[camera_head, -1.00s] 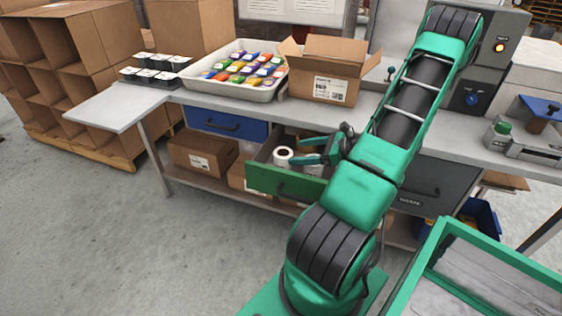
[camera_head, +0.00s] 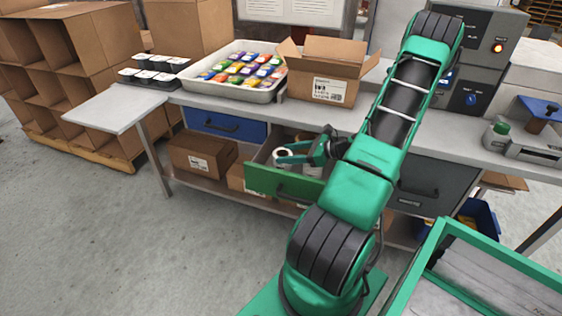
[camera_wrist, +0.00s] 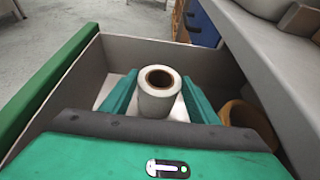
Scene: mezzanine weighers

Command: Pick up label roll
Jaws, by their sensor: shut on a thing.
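The white label roll (camera_wrist: 158,103) stands upright in the open drawer, its brown core facing up in the wrist view. It also shows in the head view, partly hidden by my fingers (camera_head: 283,153). My gripper (camera_wrist: 156,98) is shut on the roll, with one green finger at each side of it. The open drawer (camera_head: 285,186) has a green front, and its pale inner wall (camera_wrist: 150,50) is close around the gripper. I cannot tell whether the roll touches the drawer floor.
A brown roll (camera_wrist: 245,118) lies in the drawer to the right. The grey table top (camera_head: 230,106) overhangs the drawer. A white tray of colourful packets (camera_head: 240,92) and an open cardboard box (camera_head: 325,85) stand on it. A blue drawer (camera_head: 225,124) is at left.

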